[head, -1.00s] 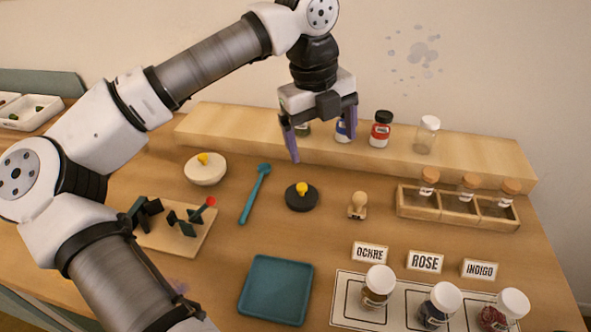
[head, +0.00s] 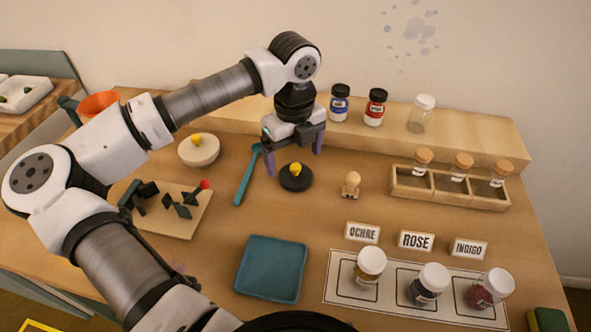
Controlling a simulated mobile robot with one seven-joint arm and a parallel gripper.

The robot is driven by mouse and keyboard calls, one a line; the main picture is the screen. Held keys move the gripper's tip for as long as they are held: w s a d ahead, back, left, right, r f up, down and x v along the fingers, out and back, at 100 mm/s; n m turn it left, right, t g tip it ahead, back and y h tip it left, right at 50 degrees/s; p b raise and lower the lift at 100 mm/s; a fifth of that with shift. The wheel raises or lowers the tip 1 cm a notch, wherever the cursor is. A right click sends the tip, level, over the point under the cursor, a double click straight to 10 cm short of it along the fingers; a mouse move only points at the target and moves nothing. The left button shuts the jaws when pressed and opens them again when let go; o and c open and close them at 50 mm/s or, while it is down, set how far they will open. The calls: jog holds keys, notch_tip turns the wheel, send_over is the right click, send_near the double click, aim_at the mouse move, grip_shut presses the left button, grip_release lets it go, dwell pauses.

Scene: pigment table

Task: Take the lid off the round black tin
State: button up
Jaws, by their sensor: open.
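The round black tin (head: 296,184) stands on the wooden table, with its lid on and a yellow knob (head: 295,170) on top. My gripper (head: 295,168) points down just above and behind the tin. Its two purple fingers are apart, one to the left of the knob and one to its right, with nothing held between them. I cannot tell whether a finger touches the lid.
A small wooden stamp (head: 351,185) stands to the right. A teal tray (head: 271,268) lies in front. Jars (head: 375,108) stand on the shelf behind.

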aim_at(296, 166)
jog(key=shift+d+f+p, duration=0.15)
jog(key=shift+f+p, duration=0.2)
jog(key=shift+f, duration=1.45)
jog(key=c, duration=1.1)
jog(key=shift+o, duration=0.2)
jog(key=shift+r, duration=0.1)
notch_tip(296, 166, up, 20)
jog(key=b, duration=0.2)
jog(key=shift+b, duration=0.4)
